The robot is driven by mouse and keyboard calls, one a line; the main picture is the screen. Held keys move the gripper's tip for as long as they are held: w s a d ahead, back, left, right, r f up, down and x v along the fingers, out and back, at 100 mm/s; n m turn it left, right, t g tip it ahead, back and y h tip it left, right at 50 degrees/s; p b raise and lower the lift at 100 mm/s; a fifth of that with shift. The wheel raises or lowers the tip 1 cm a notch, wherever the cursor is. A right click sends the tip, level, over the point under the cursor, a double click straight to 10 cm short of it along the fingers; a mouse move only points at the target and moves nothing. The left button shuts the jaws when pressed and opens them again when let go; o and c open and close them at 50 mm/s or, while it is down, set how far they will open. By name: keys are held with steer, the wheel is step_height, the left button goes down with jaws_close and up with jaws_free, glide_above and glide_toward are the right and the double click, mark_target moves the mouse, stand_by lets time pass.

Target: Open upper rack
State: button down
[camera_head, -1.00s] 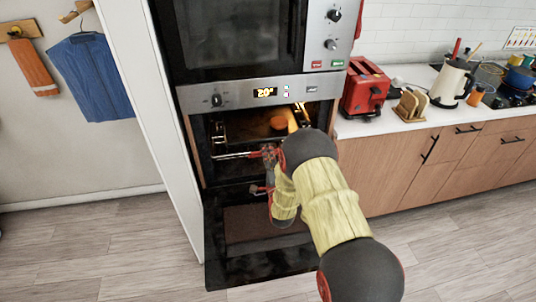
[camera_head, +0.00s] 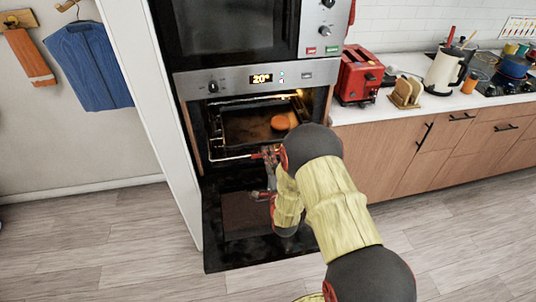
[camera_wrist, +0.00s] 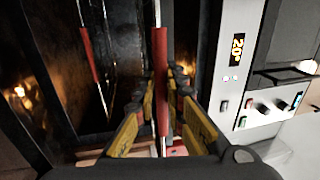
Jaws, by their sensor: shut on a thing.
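The oven (camera_head: 200,130) stands with its door (camera_head: 215,235) folded down. The upper rack (camera_head: 228,158) shows its wire front edge at the oven mouth, drawn partly outward. My gripper (camera_head: 264,156) is at this front edge, right of its middle. In the wrist view, my gripper (camera_wrist: 161,85) is shut on the red section of the upper rack's front bar (camera_wrist: 160,50). A second bar with a red section, the lower rack's (camera_wrist: 88,50), runs beside it, apart from my fingers. My arm hides the right end of the upper rack in the head view.
A dark baking tray (camera_head: 245,127) with a round orange thing (camera_head: 280,122) sits in the oven. A white panel (camera_head: 160,130) borders the oven on the left. A red toaster (camera_head: 358,75) stands on the counter at right. The floor before the door is clear.

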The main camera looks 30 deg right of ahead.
steer(key=c, duration=2.1)
jaws_free()
steer(key=shift+r, duration=0.2)
steer(key=shift+c, duration=0.2)
steer(key=shift+o, duration=1.2)
steer(key=shift+f, duration=0.1)
steer(key=v, duration=1.2)
